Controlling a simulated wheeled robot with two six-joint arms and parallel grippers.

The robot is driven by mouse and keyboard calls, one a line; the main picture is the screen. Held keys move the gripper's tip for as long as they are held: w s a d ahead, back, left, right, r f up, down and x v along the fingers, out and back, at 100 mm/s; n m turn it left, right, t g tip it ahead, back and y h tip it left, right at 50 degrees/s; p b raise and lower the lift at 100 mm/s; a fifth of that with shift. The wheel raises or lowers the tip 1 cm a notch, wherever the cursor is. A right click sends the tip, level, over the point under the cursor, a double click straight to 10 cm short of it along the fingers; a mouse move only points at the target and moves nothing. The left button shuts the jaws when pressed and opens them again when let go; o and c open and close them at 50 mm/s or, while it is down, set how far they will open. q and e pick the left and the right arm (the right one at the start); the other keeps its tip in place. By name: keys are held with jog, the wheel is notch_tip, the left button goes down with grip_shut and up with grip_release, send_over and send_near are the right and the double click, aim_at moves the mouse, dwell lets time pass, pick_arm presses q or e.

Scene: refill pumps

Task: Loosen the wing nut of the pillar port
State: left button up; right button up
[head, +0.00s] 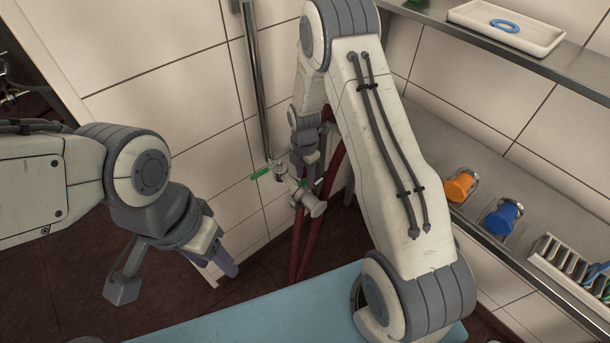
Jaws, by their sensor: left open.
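The pillar port (312,204) is a pale metal fitting at the lower end of a vertical metal pipe (254,85) against the tiled wall. A green lever (261,173) sticks out to its left, and a smaller green part shows on its right. I cannot clearly make out the wing nut; the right gripper partly covers that area. My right gripper (305,178) points down at the fitting, close above or behind it; its fingers are too small and overlapped to tell their state. My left gripper (176,278) is open and empty, left of the port and well apart from it.
Dark red hoses (297,245) hang around the port. A light blue top (250,314) lies below. On the right, a shelf carries an orange knob (459,186), a blue knob (503,217) and a slotted rack (570,272). Above, a white tray (545,40) holds a blue ring (505,26).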

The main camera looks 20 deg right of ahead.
aim_at(303, 179)
notch_tip(303, 179, up, 10)
jog(key=b, duration=0.1)
jog(key=shift+r, duration=0.25)
dwell(0.4)
jog(key=shift+a, duration=0.1)
jog(key=s+a+r+m, duration=0.7)
jog(key=s+a+r, duration=0.3)
jog(key=s+a, duration=0.35)
jog(key=s+a+r+m+y, duration=0.1)
jog(key=s+r+m, duration=0.2)
jog(key=s+m, duration=0.4)
jog(key=s, duration=0.8)
jog(key=shift+s+a+m, duration=0.2)
jog(key=shift+a+m, duration=0.2)
